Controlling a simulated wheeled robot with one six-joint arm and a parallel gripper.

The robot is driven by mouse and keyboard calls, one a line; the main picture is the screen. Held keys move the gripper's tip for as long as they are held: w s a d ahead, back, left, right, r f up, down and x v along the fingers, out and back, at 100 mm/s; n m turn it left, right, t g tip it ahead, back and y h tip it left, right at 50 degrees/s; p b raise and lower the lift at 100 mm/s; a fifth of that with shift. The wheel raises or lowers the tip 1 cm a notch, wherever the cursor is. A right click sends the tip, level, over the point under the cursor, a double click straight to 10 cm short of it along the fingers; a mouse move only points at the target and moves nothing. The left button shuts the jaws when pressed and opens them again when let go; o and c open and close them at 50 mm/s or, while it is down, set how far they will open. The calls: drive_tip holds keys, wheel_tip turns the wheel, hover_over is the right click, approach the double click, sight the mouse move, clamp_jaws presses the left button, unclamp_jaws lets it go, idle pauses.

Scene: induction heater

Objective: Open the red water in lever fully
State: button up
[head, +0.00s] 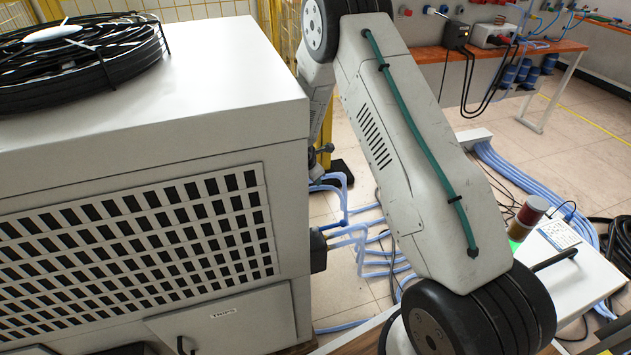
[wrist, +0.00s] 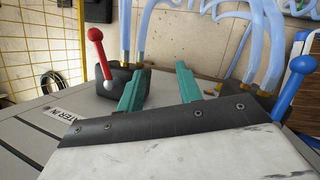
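In the head view my own arm and the white cabinet hide the gripper and the red lever.
A blue lever (wrist: 294,84) stands at the right of the wrist view. Pale blue hoses (wrist: 143,35) with brass fittings rise behind the fingers.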

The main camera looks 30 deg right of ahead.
drive_tip(key=shift+s+a+r, duration=0.1)
drive_tip(key=shift+s+a, duration=0.05)
drive_tip(key=shift+s, duration=0.6)
drive_tip(key=shift+s+a+r, duration=0.1)
drive_tip(key=shift+s, duration=0.6)
